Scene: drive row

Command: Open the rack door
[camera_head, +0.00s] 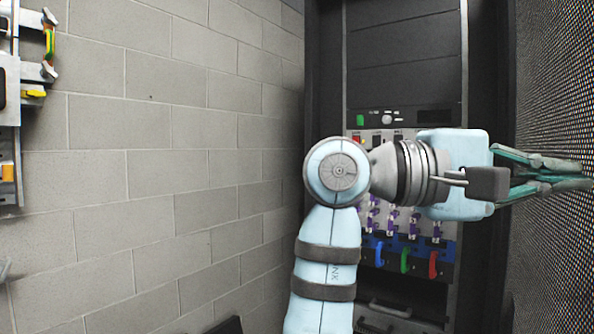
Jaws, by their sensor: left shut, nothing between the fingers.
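The rack door (556,75) is a dark perforated mesh panel along the right edge of the view, seen at a steep angle. It stands away from the rack front, so the rack (405,65) shows uncovered behind my arm. My left gripper (582,175) points right, with its greenish fingers in front of the mesh. It is shut with nothing in it. I cannot tell whether the fingertips touch the mesh. The door's handle and far edge are not in view. My right gripper is not in view.
Inside the rack are blank panels, purple-marked modules and blue, green and red handles (405,259). My left arm covers part of them. A grey block wall (190,140) runs along the left. Wall-mounted equipment (12,90) sits at the far left edge.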

